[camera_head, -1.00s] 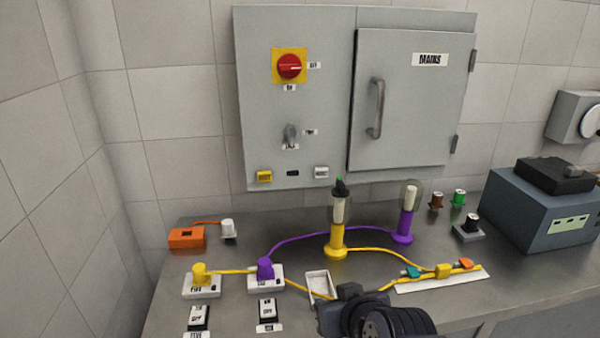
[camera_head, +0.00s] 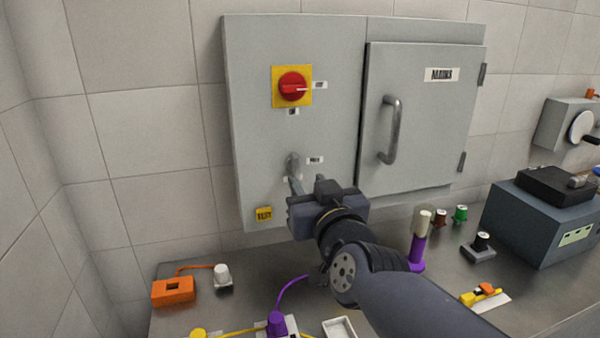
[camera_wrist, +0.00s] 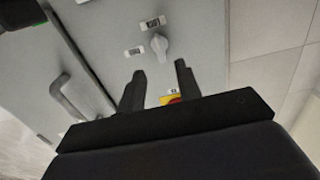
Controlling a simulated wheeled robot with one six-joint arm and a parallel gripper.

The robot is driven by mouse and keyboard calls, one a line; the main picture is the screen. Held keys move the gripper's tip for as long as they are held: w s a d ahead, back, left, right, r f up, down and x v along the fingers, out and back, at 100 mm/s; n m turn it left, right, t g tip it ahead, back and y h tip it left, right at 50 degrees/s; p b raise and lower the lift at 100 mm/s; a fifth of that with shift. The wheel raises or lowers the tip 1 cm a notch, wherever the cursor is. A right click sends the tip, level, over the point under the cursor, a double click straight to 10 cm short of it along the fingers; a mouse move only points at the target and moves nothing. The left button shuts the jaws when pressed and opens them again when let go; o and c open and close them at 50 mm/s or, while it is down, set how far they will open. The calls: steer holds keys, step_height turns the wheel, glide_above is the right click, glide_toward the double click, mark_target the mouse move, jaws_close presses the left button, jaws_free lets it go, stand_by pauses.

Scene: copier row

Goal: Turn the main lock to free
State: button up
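The main lock is a grey turning handle (camera_head: 293,163) low on the grey wall cabinet, below the red switch. One small label sits to its right and one below it; I cannot read them surely. The handle appears to point down at the lower label. In the wrist view, which is upside down, the handle (camera_wrist: 160,47) shows just beyond my fingertips. My gripper (camera_head: 308,182) is in front of the cabinet, just below and beside the handle. Its two fingers (camera_wrist: 160,70) are apart with nothing between them. Whether they touch the handle cannot be told.
A red rotary switch (camera_head: 292,86) on a yellow plate is above. A closed door marked MAINS (camera_head: 420,125) with a bar handle is to the right. A yellow button (camera_head: 264,214) is lower left. The bench below holds an orange box (camera_head: 173,291) and a purple post (camera_head: 417,252).

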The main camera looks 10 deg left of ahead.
mark_target(297, 167)
steer(key=x, duration=0.7)
steer(key=shift+b, duration=0.35)
steer(key=shift+c, duration=0.4)
jaws_close()
